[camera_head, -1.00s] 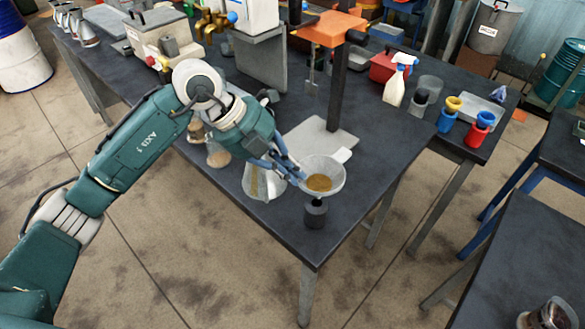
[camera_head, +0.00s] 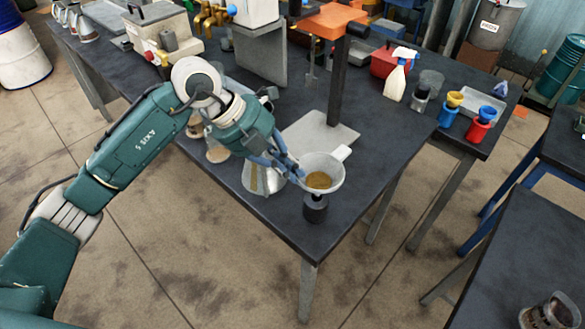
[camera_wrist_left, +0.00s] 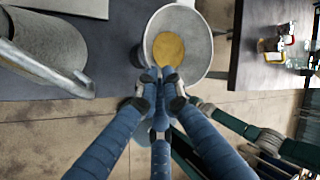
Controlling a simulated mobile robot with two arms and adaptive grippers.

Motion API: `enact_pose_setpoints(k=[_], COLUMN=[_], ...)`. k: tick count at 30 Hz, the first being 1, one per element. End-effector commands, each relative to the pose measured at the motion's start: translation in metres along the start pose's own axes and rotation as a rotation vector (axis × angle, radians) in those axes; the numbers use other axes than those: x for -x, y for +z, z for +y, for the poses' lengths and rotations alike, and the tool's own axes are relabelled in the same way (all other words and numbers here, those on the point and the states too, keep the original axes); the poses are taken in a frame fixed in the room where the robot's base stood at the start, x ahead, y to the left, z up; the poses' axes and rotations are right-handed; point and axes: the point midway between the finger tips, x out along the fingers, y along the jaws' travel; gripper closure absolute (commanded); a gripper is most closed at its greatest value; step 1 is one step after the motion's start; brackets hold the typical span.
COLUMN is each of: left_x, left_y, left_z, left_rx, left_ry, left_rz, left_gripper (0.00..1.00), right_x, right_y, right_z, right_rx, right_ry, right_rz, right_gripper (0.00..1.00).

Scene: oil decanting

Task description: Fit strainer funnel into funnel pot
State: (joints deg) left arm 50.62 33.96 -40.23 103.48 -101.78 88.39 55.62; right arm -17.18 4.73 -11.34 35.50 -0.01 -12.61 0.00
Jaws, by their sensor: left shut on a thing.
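The strainer funnel (camera_head: 333,170) is a pale wide cone with a yellow-brown mesh inside and a light tab on its far rim. My left gripper (camera_head: 297,174) is shut on its near rim; the wrist view shows the fingers (camera_wrist_left: 161,80) closed at the funnel (camera_wrist_left: 205,40). The funnel is just above a small dark cylinder (camera_head: 315,209) near the table corner; I cannot tell whether they touch. A metal cone-shaped vessel (camera_head: 250,181) with an amber strip stands left of the funnel, partly behind my gripper. Which vessel is the funnel pot is unclear. My right gripper is out of view.
The dark table (camera_head: 290,222) ends close to the funnel. A grey press base (camera_head: 315,132) with an upright post stands behind. A glass flask (camera_head: 217,154) is farther left. A grey handled vessel (camera_wrist_left: 45,45) is close by in the wrist view.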

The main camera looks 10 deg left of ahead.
Motion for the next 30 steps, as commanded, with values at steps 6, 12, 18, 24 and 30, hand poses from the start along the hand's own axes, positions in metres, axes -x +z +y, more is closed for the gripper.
enact_pose_setpoints(k=[6, 12, 18, 24, 30], left_x=[0.000, -0.005, -0.011, -0.017, -0.022], left_y=[0.000, 0.000, -0.001, -0.001, -0.002], left_z=[0.000, 0.003, 0.007, 0.011, 0.015], left_rx=[0.000, 0.000, 0.000, 0.000, 0.001], left_ry=[0.000, 0.000, 0.000, 0.000, 0.000], left_rz=[0.000, 0.000, 0.000, 0.000, 0.000], left_gripper=[1.00, 1.00, 1.00, 1.00, 1.00], right_x=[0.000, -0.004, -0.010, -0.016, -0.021], right_y=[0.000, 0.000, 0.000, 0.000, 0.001], right_z=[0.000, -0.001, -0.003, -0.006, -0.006], right_rx=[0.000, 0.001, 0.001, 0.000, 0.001], right_ry=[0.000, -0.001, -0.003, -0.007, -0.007], right_rz=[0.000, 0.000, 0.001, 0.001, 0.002], right_gripper=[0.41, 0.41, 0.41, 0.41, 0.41])
